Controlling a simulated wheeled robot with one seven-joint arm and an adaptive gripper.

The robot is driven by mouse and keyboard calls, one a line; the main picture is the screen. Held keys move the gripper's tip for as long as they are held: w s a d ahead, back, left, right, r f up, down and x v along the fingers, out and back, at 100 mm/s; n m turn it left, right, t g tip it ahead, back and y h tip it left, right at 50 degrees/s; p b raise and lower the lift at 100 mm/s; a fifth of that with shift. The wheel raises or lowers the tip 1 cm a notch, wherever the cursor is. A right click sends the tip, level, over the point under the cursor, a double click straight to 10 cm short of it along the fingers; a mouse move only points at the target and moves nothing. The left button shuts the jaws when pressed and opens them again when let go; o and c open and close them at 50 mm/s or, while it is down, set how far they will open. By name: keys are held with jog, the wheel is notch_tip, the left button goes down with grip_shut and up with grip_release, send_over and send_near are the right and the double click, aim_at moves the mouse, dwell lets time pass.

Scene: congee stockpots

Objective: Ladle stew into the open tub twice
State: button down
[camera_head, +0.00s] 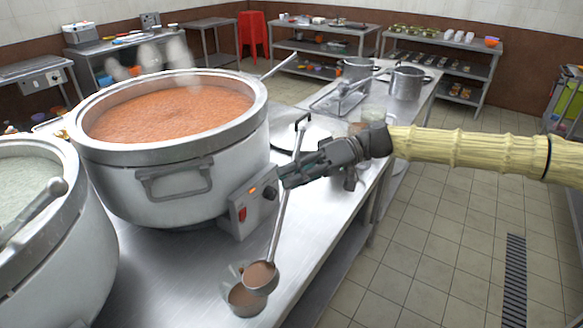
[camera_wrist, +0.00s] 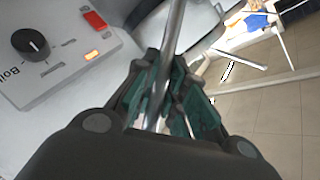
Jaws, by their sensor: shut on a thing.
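A large steel pot of orange-red stew (camera_head: 160,165) stands on the steel counter, steaming. My gripper (camera_head: 287,178) is shut on the handle of a metal ladle (camera_head: 284,215), to the right of the pot. The handle also runs between the fingers in the wrist view (camera_wrist: 168,60). The ladle's bowl hangs low with brownish stew in it. A small open tub (camera_head: 244,306) stands near the counter's front edge, with brownish contents showing. The ladle's bowl overlaps the tub's upper right rim in the picture; I cannot tell whether they touch.
A second pot (camera_head: 50,260) with pale congee and a ladle (camera_head: 35,210) across it stands at the left. A control box (camera_head: 250,203) with knob and red switch is on the stew pot's front. Steel pots (camera_head: 407,83) stand farther back. Open tiled floor lies right.

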jog(key=shift+s+r+m+t+h+p, duration=0.2)
jog(key=shift+m+t+h+p, duration=0.6)
jog(key=shift+p, duration=1.6)
jog(key=shift+s+r+m+t+h+p, duration=0.15)
jog(key=shift+m+t+h+p, duration=0.6)
jog(key=shift+p, duration=1.6)
jog(key=m+p, duration=0.1)
jog(key=p, duration=0.2)
jog(key=m+t+h+p, duration=0.1)
jog(key=p, duration=0.2)
jog(key=m+h+p, duration=0.1)
jog(key=p, duration=0.2)
jog(key=shift+s+a+r+m, duration=0.15)
jog(key=shift+s+a+m, duration=0.1)
jog(key=shift+m, duration=0.1)
jog(key=shift+s+a+m+t+h+p, duration=0.1)
jog(key=shift+a+m+t+h+p, duration=0.15)
jog(key=shift+m+h+p, duration=0.85)
jog(key=shift+s+a+m+t+h+p, duration=0.1)
jog(key=shift+a+m+t+h+p, duration=0.3)
jog(key=shift+p, duration=1.4)
jog(key=shift+w+r+m+h+p, duration=0.15)
jog(key=shift+m+h+p, duration=0.45)
jog(key=shift+h+p, duration=0.65)
jog(key=shift+a+m+h+p, duration=0.3)
jog(key=shift+m+h+p, duration=0.05)
jog(key=shift+m+h, duration=0.4)
jog(key=shift+n+y+b, duration=0.25)
jog(key=shift+y+b, duration=0.05)
jog(key=shift+y, duration=0.05)
